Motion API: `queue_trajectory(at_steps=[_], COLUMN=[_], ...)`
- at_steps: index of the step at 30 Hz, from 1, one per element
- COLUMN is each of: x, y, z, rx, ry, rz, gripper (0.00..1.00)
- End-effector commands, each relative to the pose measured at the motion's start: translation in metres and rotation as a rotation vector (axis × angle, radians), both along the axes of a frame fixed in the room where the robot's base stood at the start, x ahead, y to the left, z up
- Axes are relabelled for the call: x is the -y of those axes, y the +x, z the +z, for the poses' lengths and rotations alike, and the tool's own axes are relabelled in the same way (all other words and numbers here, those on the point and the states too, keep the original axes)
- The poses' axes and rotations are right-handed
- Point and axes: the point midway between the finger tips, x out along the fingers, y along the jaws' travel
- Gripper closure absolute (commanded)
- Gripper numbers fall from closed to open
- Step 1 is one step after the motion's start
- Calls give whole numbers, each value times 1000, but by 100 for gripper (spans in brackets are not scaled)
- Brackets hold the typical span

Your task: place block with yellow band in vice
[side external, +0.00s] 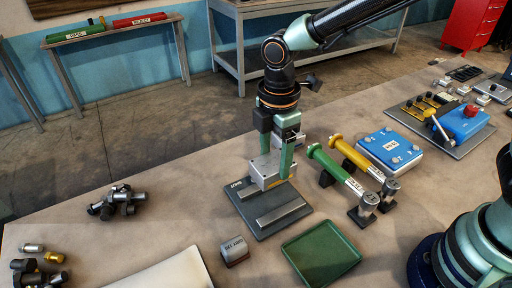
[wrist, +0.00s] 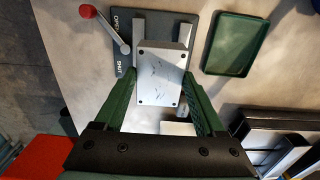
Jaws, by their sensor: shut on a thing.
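My gripper (side external: 274,176) is shut on a silver-grey block, which shows in the side view (side external: 265,171) and between the green fingers in the wrist view (wrist: 160,78). Its visible faces are plain metal with dark corner dots; I see no yellow band on them. The vice (side external: 250,221) is a dark plate with pale parallel jaw bars. The held block is over the plate at the jaws; I cannot tell whether it rests between them. In the wrist view, the vice (wrist: 120,73) shows a red-knobbed lever (wrist: 105,25) beside the words OPEN and SHUT.
A small labelled grey block (side external: 235,250) lies in front of the vice. A green tray (side external: 322,254) is to its right. Green (side external: 334,169) and yellow (side external: 356,155) cylinders on stands and a blue box (side external: 390,148) stand further right. Dark metal parts (side external: 117,202) lie left.

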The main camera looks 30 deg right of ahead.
Motion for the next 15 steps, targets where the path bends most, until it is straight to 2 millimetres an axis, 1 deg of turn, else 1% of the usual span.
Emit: queue_trajectory(at_steps=[1, 3, 6, 11, 14, 15], x=[0, 0, 0, 0, 0, 0], y=[-1, 0, 0, 1, 0, 0], z=[-12, -26, -41, -52, -62, -68], rx=[-4, -3, -2, 1, -1, -1], ry=[-2, -1, -1, 1, 0, -1], rz=[-1, -1, -1, -1, -1, -1], gripper=[100, 100, 100, 100, 100, 100])
